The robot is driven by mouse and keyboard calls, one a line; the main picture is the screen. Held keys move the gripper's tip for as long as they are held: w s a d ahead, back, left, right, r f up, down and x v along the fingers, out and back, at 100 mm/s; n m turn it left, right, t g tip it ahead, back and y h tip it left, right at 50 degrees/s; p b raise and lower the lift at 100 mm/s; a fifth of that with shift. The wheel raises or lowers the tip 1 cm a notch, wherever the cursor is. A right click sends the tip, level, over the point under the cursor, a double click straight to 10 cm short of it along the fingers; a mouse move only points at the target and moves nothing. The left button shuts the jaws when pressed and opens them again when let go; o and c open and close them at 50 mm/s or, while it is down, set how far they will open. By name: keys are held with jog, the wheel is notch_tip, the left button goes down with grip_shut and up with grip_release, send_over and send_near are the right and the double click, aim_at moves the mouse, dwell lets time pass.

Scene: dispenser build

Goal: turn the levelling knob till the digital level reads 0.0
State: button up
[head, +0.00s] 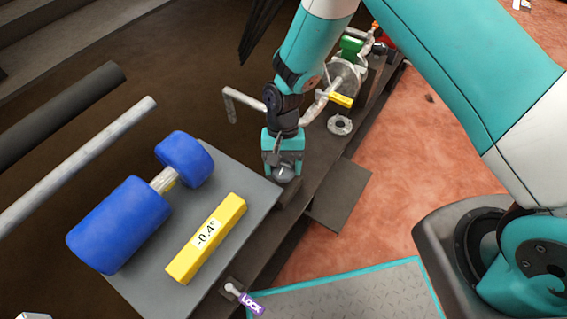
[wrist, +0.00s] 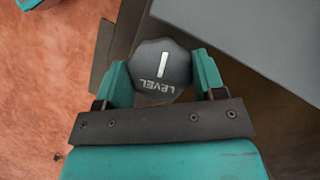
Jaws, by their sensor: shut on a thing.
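The yellow digital level (head: 206,238) lies on the grey plate (head: 140,285) and its display reads -0.4°. My gripper (head: 284,168) is at the plate's far right corner, pointing down. In the wrist view, the dark levelling knob (wrist: 162,70), marked LEVEL with a white line, sits between the two teal fingers of my gripper (wrist: 162,82). The fingers are shut on its sides. In the head view the knob is mostly hidden by the fingers.
A blue dumbbell-shaped roller (head: 105,225) lies on the plate beside the level. A small lever with a purple LOCK tag (head: 252,303) is at the plate's near edge.

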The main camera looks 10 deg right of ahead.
jog(key=o, duration=0.9)
jog(key=p+v, duration=0.5)
jog(key=v, duration=1.2)
jog(key=shift+r, duration=0.25)
